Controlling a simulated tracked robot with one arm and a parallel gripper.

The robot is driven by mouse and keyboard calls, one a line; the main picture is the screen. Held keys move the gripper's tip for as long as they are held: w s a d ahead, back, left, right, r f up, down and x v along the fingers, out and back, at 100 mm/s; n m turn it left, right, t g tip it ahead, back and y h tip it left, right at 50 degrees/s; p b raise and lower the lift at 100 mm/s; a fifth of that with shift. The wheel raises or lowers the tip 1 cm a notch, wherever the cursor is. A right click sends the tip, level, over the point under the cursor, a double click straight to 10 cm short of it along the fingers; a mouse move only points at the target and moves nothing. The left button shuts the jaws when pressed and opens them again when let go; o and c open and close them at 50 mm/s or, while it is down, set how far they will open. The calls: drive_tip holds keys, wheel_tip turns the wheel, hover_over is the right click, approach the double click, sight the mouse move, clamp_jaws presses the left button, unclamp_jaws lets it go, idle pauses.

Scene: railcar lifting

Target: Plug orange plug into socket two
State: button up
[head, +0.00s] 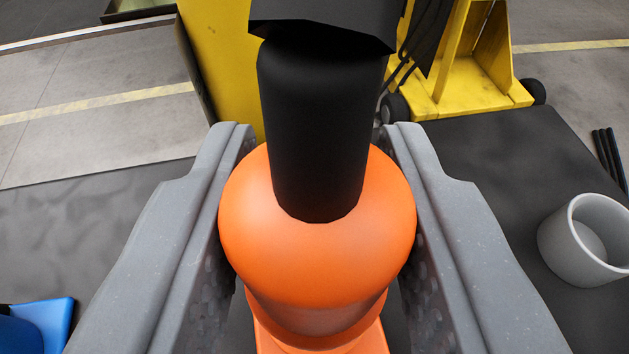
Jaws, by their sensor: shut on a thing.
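The orange plug (318,260) is between the two grey fingers of my gripper (318,200), which is shut on its rounded body. A thick black sleeve (318,130) rises from the plug's top toward a dark block at the top of the view. Below the plug an orange flat-edged part (365,342) shows; I cannot tell whether it belongs to the plug or is a separate stand under it. The plug's lower end is hidden. I cannot make out a socket marked two.
A grey open cup-like ring (585,240) stands on the dark mat (500,165) at right. A blue object (45,322) is at lower left. Yellow machinery (470,85) with black wheels and cables stands behind. Black rods (608,158) are at the right edge.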

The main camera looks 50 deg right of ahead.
sight(318, 272)
drive_tip(key=shift+f+b, duration=1.8)
drive_tip(key=o, duration=1.1)
drive_tip(key=p+v, duration=0.3)
drive_tip(key=v, duration=1)
drive_tip(key=shift+s+a, duration=0.25)
drive_tip(key=shift+a, duration=0.05)
